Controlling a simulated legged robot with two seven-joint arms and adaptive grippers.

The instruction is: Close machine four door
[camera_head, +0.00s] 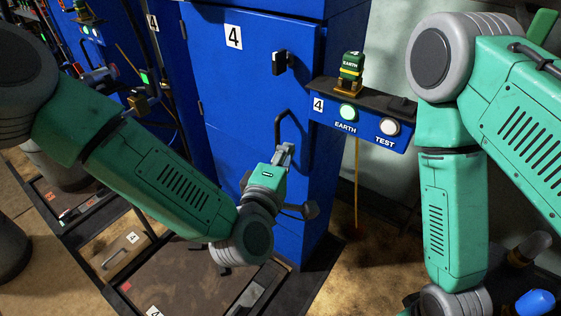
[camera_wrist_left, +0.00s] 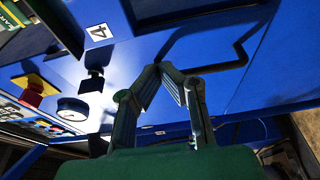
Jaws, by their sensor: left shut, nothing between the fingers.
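The blue door of machine four (camera_head: 245,85) bears a white "4" label (camera_head: 233,37). It stands in or close to its frame; I cannot tell whether a small gap remains. A black latch (camera_head: 280,62) sits near its upper right edge. A dark bar handle (camera_head: 279,125) is lower on the door and also shows in the left wrist view (camera_wrist_left: 243,52). My left gripper (camera_head: 287,151) is shut and empty, in front of the door beside the handle's lower part. Its fingertips meet in the left wrist view (camera_wrist_left: 167,68). My right gripper is out of view.
A blue panel (camera_head: 362,129) with EARTH and TEST buttons juts out right of the door, with a green and yellow EARTH device (camera_head: 350,72) on top. Another blue machine stands at the left. Low dark trays (camera_head: 185,278) lie on the floor below.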

